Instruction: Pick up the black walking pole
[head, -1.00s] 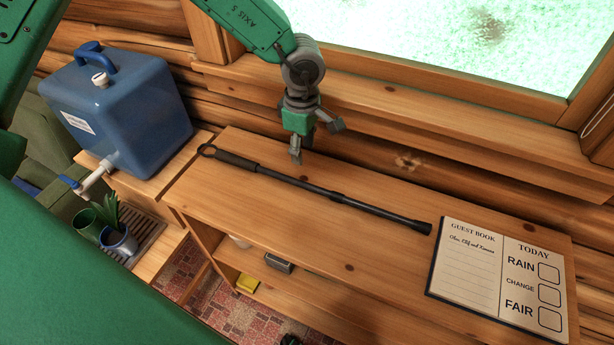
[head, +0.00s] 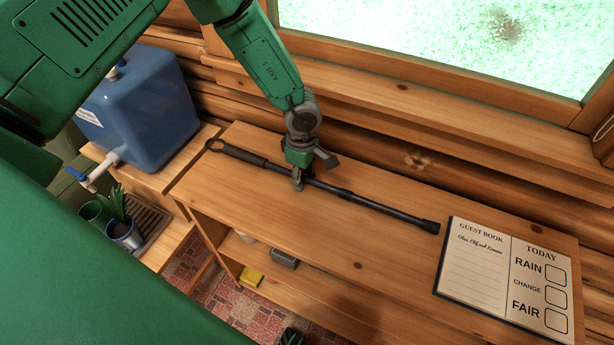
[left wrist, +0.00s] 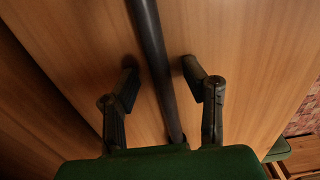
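The black walking pole (head: 370,204) lies flat on the wooden shelf top, its looped grip end to the left and its tip near the guest book. My left gripper (head: 313,172) is over the pole, just right of its grip section. In the left wrist view, the pole (left wrist: 153,60) runs between the two spread fingers of my left gripper (left wrist: 160,88), with a gap on each side. The left gripper is open and holds nothing.
A guest book board (head: 508,278) lies at the right end of the shelf top (head: 330,225). The log wall and window sill (head: 400,95) are close behind the pole.

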